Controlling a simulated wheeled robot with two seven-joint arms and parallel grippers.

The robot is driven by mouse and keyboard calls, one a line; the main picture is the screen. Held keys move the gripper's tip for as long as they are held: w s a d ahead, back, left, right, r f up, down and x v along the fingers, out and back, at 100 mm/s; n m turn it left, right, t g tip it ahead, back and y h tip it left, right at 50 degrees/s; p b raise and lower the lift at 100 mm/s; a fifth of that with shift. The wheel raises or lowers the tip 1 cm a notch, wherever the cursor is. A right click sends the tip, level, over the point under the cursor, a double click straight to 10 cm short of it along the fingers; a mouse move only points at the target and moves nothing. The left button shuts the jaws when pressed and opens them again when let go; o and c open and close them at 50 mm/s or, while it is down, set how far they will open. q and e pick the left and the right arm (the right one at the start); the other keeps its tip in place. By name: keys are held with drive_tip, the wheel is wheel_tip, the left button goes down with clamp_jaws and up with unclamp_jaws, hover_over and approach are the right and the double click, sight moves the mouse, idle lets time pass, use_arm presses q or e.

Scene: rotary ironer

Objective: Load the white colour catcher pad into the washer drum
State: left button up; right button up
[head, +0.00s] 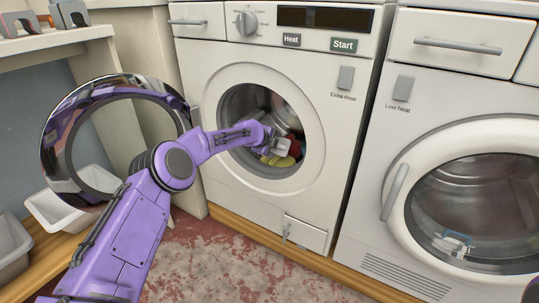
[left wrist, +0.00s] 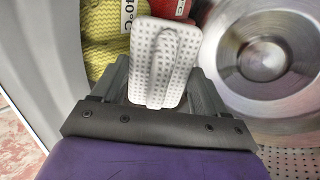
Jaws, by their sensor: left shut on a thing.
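The white colour catcher pad (left wrist: 143,50), a dotted slab with a raised loop, is held between the fingers of my left gripper (left wrist: 160,92). In the head view my left arm reaches through the open door of the middle washer, and the pad (head: 281,147) shows small and pale inside the drum (head: 235,103) at the end of the left gripper (head: 273,143). In the wrist view the pad is in front of yellow and red cloths, apart or touching I cannot tell. My right gripper is not in view.
Yellow cloth (left wrist: 103,35) and red cloth (left wrist: 170,8) lie in the drum. The washer's round door (head: 52,140) stands open at left, beside my arm. A dryer-like machine with a closed door (head: 402,200) stands at right. White bins (head: 50,212) are at lower left.

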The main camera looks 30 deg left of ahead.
use_arm(q)
drive_tip(key=shift+w, duration=0.2)
drive_tip(key=o, duration=1.1)
drive_tip(key=shift+c, duration=0.2)
drive_tip(key=shift+r, duration=0.1)
drive_tip(key=shift+s+r, duration=0.2)
drive_tip(key=shift+r, duration=0.05)
drive_tip(key=p+v, duration=0.4)
drive_tip(key=v, duration=0.5)
drive_tip(key=shift+s+r, duration=0.2)
drive_tip(key=shift+s, duration=0.2)
drive_tip(key=shift+a, duration=0.1)
